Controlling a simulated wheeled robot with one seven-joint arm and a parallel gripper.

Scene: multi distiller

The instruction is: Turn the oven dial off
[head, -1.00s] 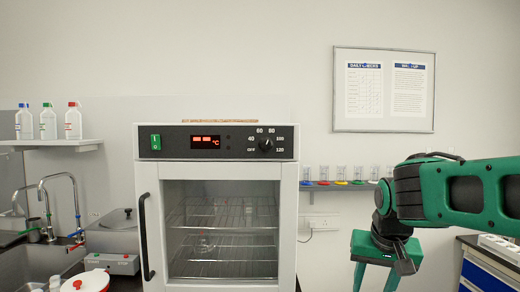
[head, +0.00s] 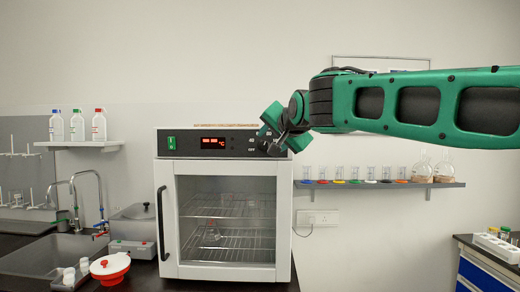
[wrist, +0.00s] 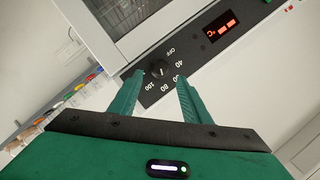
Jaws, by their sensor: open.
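The oven (head: 168,224) stands on the counter with its glass door shut. Its black control panel (head: 189,142) has a lit red display and a green switch. The round black dial (wrist: 159,73) shows in the wrist view, with OFF and temperature numbers printed around it. I cannot tell for sure which mark the dial points to. My gripper (wrist: 160,79) is open, its two green fingers pointing at the panel, one on each side of the dial's lower part in the picture. I cannot tell if they touch it. In the head view my gripper (head: 273,132) hides the dial.
A shelf with coloured glassware (head: 370,184) is on the wall right of the oven. A sink (head: 55,255) and a grey lidded bath (head: 133,225) are at the left. A red-and-white container (head: 110,267) stands on the counter in front.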

